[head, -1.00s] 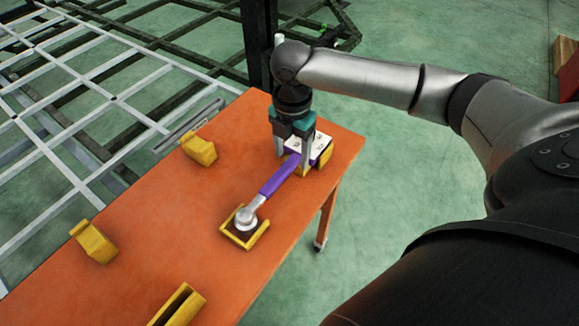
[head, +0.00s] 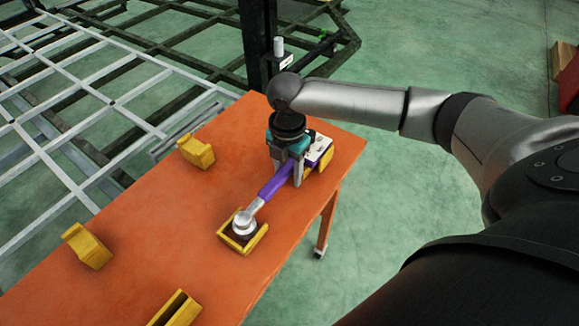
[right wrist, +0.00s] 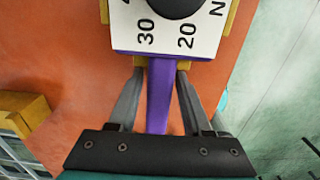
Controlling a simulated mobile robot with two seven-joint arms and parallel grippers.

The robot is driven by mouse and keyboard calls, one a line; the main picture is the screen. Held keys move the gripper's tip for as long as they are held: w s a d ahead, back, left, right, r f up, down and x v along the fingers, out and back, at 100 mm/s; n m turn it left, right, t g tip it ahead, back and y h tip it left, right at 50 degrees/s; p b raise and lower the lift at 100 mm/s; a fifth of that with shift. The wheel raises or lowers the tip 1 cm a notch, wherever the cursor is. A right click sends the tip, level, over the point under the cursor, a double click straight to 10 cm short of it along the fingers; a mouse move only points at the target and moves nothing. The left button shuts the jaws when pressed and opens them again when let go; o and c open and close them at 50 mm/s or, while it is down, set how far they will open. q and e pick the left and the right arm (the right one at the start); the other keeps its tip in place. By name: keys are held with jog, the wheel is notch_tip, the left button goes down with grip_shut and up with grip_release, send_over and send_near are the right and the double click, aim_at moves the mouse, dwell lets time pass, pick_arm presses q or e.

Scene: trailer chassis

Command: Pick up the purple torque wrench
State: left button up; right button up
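The purple torque wrench (head: 273,187) lies across the orange table. Its silver head (head: 243,225) rests in a yellow U-shaped holder (head: 262,240), and its dial end sits at a second yellow holder (head: 325,161). The white dial face (right wrist: 165,28), with numbers and a black knob, shows in the right wrist view. My right gripper (head: 287,178) is low over the handle near the dial end. In the right wrist view its fingers (right wrist: 159,90) straddle the purple handle (right wrist: 160,95), with narrow gaps on both sides. My left gripper is not in view.
The orange table (head: 150,225) also carries several other yellow holders, at its far edge (head: 196,151), left (head: 87,246) and front (head: 178,308). A white metal lattice frame (head: 60,110) stands beyond the table. A dark post (head: 257,45) rises behind the gripper.

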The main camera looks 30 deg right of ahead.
grip_shut()
dwell(0.5)
